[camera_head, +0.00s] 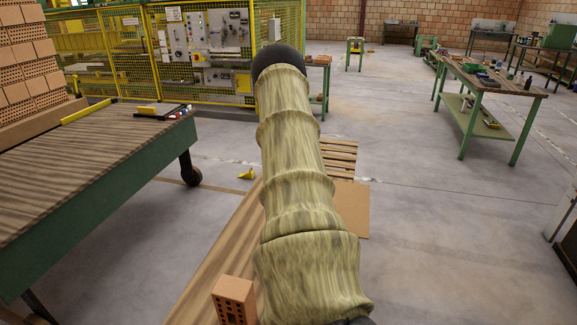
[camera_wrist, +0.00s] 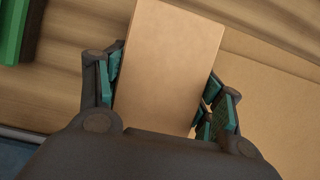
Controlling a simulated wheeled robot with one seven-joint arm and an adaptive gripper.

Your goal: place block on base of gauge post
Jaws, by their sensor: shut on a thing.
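In the wrist view my gripper (camera_wrist: 160,88) is shut on a plain tan block (camera_wrist: 172,55), with teal finger pads at its two sides. The block's broad smooth face shows; its lower end is hidden by my gripper. Below it lies a brown wooden surface (camera_wrist: 75,60). In the head view my own sleeved arm hides my gripper. An orange-tan brick with holes (camera_head: 235,300) shows at the bottom, left of my arm; I cannot tell whether it is the held block. I cannot make out the gauge post or its base.
A green-framed wooden table (camera_head: 95,180) stands at left, with stacked bricks (camera_head: 30,65) behind. A wooden plank surface (camera_head: 215,255) and a cardboard sheet (camera_head: 352,208) lie under my arm. A yellow fence (camera_head: 150,45) stands behind. Open floor (camera_head: 440,230) is at right.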

